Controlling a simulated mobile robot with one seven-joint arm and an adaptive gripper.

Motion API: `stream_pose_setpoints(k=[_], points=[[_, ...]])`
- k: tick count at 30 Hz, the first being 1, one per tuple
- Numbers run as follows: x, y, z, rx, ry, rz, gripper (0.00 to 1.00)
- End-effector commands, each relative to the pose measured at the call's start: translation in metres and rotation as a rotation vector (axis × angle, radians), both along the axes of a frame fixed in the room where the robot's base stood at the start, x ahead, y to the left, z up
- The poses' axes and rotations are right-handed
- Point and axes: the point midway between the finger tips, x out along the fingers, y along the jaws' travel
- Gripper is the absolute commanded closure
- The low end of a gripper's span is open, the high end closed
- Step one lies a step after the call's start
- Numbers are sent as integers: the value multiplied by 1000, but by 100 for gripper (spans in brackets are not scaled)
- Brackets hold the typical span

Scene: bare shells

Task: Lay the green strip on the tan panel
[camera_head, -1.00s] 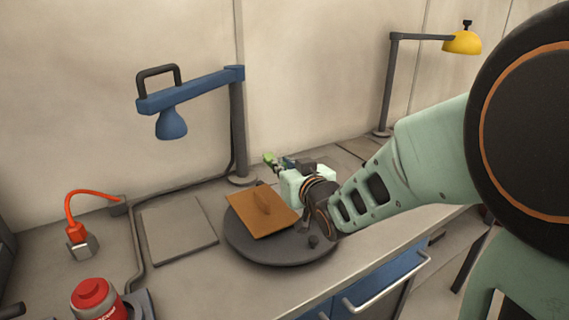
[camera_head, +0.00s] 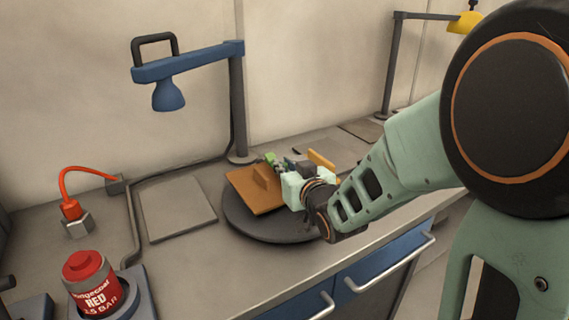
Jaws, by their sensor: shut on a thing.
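The tan panel (camera_head: 248,194) is an orange-brown board with a raised rib. It rests on a dark round turntable (camera_head: 262,228) on the bench. My gripper (camera_head: 274,161) is at the panel's far right side, its tips pointing away from my arm. It is shut on a small bright green piece, the green strip (camera_head: 270,157), of which only a bit shows. The strip is close to the panel's far edge; I cannot tell whether they touch. The gripper body hides the panel's right part.
An orange bar (camera_head: 321,159) shows just behind my gripper. A blue lamp (camera_head: 180,72) on a grey post (camera_head: 237,110) stands behind the turntable. A flat grey plate (camera_head: 178,207) lies to the left, with a red canister (camera_head: 88,280) at front left.

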Motion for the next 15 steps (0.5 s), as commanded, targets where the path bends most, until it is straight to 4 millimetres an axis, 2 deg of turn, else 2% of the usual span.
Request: stream_pose_setpoints(k=[3,4,9,15], points=[[0,0,0,0,0,0,100],[0,0,0,0,0,0,86],[0,0,1,0,0,0,68],[0,0,1,0,0,0,68]])
